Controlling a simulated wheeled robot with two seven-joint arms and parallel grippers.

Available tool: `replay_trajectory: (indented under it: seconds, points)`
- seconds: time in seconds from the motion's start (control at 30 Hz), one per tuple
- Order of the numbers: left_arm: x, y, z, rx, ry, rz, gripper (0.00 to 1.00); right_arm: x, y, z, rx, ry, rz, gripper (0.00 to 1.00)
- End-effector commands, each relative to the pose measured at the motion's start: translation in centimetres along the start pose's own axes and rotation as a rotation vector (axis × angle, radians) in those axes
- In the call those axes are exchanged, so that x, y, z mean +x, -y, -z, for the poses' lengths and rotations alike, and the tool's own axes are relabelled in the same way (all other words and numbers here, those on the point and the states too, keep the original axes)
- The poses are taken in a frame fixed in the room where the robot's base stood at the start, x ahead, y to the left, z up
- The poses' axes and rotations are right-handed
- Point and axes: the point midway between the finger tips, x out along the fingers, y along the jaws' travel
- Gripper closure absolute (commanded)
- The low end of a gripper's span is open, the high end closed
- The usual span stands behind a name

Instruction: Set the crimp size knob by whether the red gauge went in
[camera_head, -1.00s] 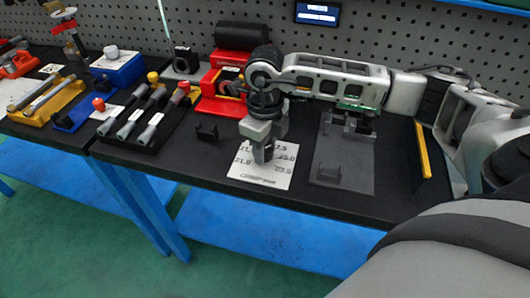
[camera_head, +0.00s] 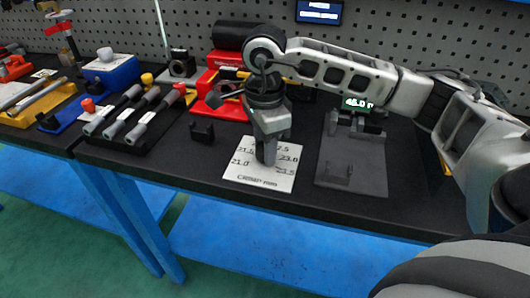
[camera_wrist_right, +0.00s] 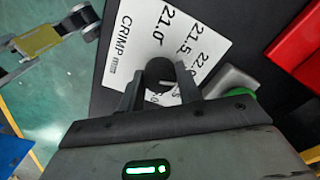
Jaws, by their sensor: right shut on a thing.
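The crimp size knob (camera_wrist_right: 160,72) is a dark round knob on a white printed card (camera_head: 246,180) with several sizes around it, such as 21.0 and 23.0. My right gripper (camera_head: 266,157) points down over the card's middle and hides the knob in the head view. In the right wrist view its fingers (camera_wrist_right: 160,84) sit on both sides of the knob, shut on it. The knob's pointer direction cannot be made out. A red-tipped handle (camera_head: 180,88) lies in the dark rack at left; I cannot tell whether it is the red gauge. My left gripper is out of view.
A red device (camera_head: 226,105) stands behind the card. A small black bracket (camera_head: 202,132) is left of it. A grey plate (camera_head: 352,183) with a green-lit display (camera_head: 357,102) is to the right. The bench's front edge (camera_head: 300,208) is close by.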

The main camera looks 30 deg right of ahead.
Motion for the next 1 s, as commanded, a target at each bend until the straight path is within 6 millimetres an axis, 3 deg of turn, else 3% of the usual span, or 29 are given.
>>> replay_trajectory:
  seconds: [0.6, 1.0]
  points:
    - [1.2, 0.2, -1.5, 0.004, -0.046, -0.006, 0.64, 0.0, 0.1, -0.1, -0.575, 0.002, 0.01, 0.89]
    - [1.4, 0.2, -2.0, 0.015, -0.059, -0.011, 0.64, -0.1, 0.1, -0.1, -0.825, 0.002, 0.009, 0.89]
